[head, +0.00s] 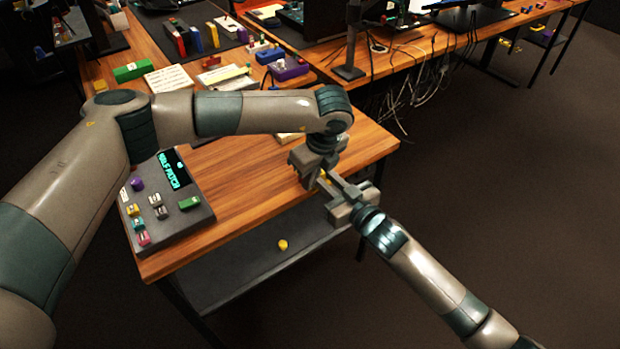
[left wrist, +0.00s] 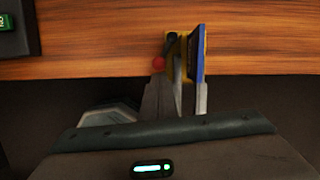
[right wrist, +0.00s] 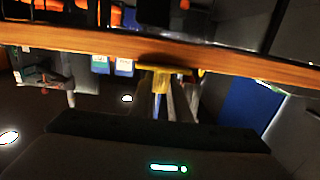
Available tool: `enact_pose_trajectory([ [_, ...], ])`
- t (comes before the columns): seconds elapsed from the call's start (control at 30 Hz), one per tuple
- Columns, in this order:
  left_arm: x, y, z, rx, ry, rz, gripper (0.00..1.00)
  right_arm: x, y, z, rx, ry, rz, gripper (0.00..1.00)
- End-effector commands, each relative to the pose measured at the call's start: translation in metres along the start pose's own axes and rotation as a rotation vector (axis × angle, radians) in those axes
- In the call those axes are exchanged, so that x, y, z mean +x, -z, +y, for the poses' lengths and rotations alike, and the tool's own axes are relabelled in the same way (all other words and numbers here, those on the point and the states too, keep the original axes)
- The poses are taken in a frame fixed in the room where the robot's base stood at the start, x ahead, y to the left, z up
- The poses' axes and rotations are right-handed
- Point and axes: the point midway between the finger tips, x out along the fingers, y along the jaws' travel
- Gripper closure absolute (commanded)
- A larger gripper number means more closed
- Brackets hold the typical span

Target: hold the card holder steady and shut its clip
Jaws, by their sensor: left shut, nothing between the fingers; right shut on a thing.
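The card holder (left wrist: 197,55) shows in the left wrist view as a narrow yellow and blue piece seen edge-on. A dark clip lever (left wrist: 171,42) with a red ball end (left wrist: 158,63) stands at its left side; I cannot tell whether the clip is closed. In the head view only a bit of yellow (head: 323,176) shows between my grippers. My right gripper (right wrist: 170,88) is shut on the holder's yellow part. My left gripper (head: 315,172) is shut and empty, close beside the holder and the lever; whether it touches them is unclear.
A grey panel (head: 190,222) with a lit display and coloured knobs sits at the table's left. A yellow knob (head: 283,245) lies on the dark shelf below the front edge. The wooden top (head: 240,165) between panel and grippers is mostly clear. Cables hang behind.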

Motion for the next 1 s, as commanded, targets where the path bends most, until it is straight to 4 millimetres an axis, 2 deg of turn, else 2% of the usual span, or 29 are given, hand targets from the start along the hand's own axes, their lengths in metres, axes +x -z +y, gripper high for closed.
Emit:
enact_pose_trajectory([
  [0.67,0.001,-0.004,0.007,0.092,0.023,0.001,1.0,0.0,0.0,0.0,0.0,0.0,-0.001,1.0],
  [1.0,0.003,-0.01,0.018,0.242,0.06,0.001,1.0,0.0,0.0,0.0,0.0,0.0,-0.001,1.0],
])
